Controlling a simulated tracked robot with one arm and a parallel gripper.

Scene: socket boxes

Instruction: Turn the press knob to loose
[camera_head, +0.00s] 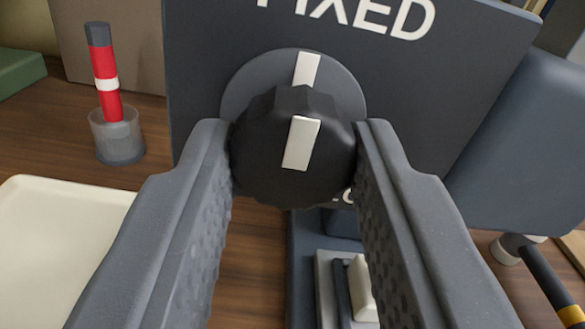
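The press knob (270,165) is black, round and ridged, with a white pointer bar on its face. It sits on a grey round plate (240,90) on a dark panel (205,60). The pointer lines up with a white mark on the plate, toward the white word FIXED (345,15) above. A lower label is mostly hidden behind the knob and my right finger. My gripper (295,160) has one finger at each side of the knob, and both fingers appear to touch its rim.
A red and white stick with a grey cap stands in a clear cup (117,140) at left. A cream tray (50,235) lies at lower left on the wooden table. A grey block (530,150) and a dark rod (548,278) are at right. A fixture (325,290) lies below the panel.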

